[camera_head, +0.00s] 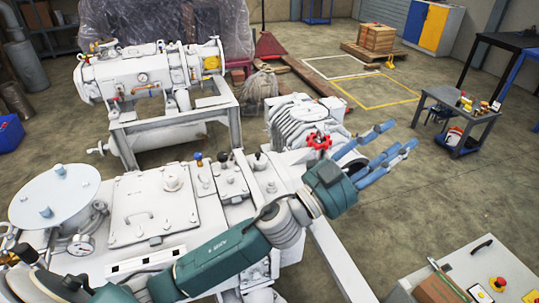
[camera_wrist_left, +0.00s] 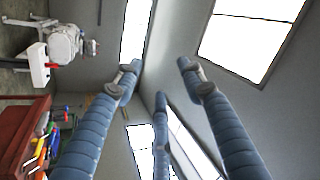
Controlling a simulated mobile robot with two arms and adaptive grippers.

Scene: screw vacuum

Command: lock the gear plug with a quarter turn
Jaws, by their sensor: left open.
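A red lobed knob (camera_head: 319,141) stands on the white vacuum machine (camera_head: 135,208), beside its ribbed motor-like end (camera_head: 303,118). I cannot tell whether this knob is the gear plug, and no other plug is clearly recognisable. My left gripper (camera_head: 398,145) has blue fingers spread open and empty. It is to the right of the red knob, apart from it, pointing right and away from the machine. In the left wrist view the open fingers (camera_wrist_left: 158,82) have only wall and windows between them. My right gripper is not in view.
A second white pump (camera_head: 150,75) stands on a frame behind. A grey table with small items (camera_head: 455,108) is at right. A control box (camera_head: 485,270) with a red button is at lower right. A red tool chest (camera_wrist_left: 22,130) shows in the wrist view. Open floor lies right of the gripper.

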